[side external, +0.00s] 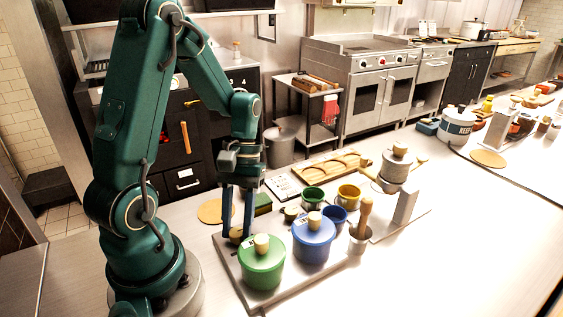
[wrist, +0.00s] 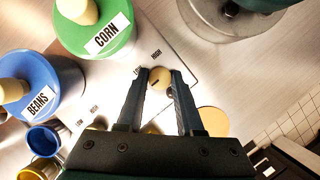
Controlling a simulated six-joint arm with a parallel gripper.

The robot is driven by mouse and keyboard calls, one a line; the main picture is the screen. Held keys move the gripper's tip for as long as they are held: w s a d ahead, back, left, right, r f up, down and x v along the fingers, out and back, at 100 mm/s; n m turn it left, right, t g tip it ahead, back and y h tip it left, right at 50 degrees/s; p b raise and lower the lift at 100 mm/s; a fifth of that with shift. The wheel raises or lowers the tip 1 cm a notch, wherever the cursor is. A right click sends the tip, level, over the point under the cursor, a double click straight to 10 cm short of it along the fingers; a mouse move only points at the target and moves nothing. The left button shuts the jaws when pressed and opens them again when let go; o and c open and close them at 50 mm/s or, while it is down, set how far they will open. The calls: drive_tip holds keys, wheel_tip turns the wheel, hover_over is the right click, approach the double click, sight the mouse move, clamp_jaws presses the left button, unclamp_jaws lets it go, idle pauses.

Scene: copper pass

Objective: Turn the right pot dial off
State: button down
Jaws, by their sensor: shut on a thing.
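A round tan dial (wrist: 160,78) sits on the pale panel between LOW and HIGH markings, close to the green CORN pot (wrist: 100,22). My gripper (wrist: 162,76) points down and is shut on this dial, one finger on each side. A second dial (side external: 291,213) sits behind, near the blue BEANS pot (side external: 314,238).
Small green (side external: 313,196), yellow (side external: 349,194) and blue (side external: 337,216) cups stand behind the pots. A metal cup with a wooden pestle (side external: 361,225) stands right of the blue pot. A round cork mat (side external: 215,211) lies behind my gripper. The counter's right front is clear.

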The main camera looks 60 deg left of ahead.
idle(0.3)
drive_tip(key=c, duration=0.6)
unclamp_jaws()
drive_tip(key=shift+o, duration=0.2)
drive_tip(key=shift+v, duration=2.6)
